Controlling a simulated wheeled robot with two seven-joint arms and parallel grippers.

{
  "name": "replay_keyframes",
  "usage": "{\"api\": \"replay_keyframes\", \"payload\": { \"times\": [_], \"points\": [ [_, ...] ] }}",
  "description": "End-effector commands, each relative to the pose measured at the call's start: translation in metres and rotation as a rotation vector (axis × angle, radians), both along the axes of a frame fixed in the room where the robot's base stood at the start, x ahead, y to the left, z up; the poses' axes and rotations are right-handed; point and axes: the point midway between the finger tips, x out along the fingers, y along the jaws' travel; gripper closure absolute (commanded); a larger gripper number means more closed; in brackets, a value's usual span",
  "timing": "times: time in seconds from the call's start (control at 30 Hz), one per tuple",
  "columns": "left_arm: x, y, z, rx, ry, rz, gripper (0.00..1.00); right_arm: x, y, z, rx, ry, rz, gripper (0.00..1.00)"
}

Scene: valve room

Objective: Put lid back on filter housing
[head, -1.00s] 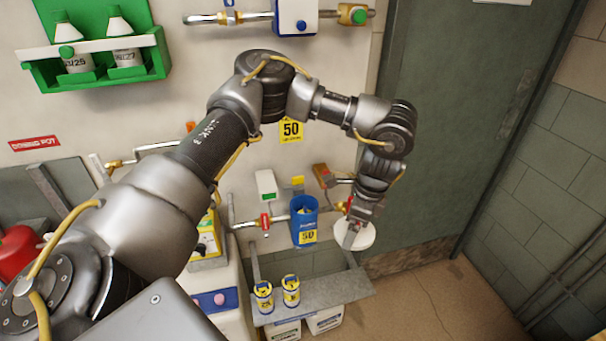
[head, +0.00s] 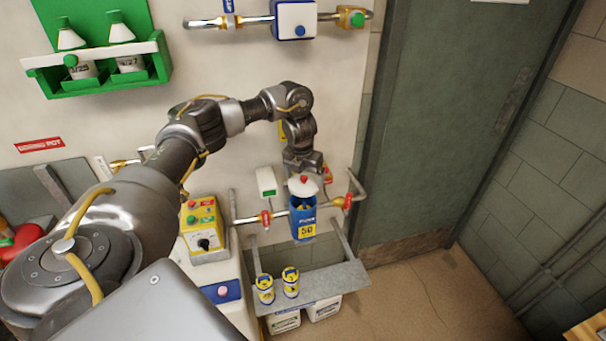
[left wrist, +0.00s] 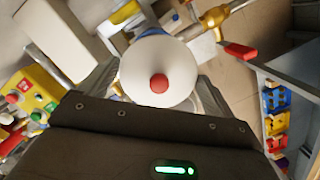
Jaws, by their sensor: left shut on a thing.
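The lid is a white disc (head: 296,188) with a red knob; it also fills the middle of the left wrist view (left wrist: 140,72). The filter housing (head: 303,217) is an upright blue cup with a yellow "50" label, fixed in the pipe on the wall. The lid is over the housing's mouth, seemingly a little above it, as part of the dark opening shows below the lid. Whether they touch is unclear. In the left wrist view the lid hides most of the housing. My right gripper is not in view.
Red-handled valves (head: 265,220) sit on the pipe either side of the housing. A grey shelf (head: 335,285) below holds two small yellow-labelled cartridges (head: 290,281). A yellow control box (head: 203,228) stands to the left. The floor at the right, by the door, is clear.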

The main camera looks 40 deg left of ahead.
Motion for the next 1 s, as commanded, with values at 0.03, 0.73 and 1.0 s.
{"api": "replay_keyframes", "payload": {
  "times": [0.03,0.73,1.0],
  "points": [
    [0.000,0.003,0.000,-0.001,0.000,-0.014,0.37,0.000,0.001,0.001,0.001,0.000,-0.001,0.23],
    [-0.001,0.005,-0.030,0.001,-0.001,-0.036,0.37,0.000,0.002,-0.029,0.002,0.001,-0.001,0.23],
    [-0.001,0.005,-0.054,0.000,0.001,-0.035,0.37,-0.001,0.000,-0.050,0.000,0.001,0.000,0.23]
  ]
}}
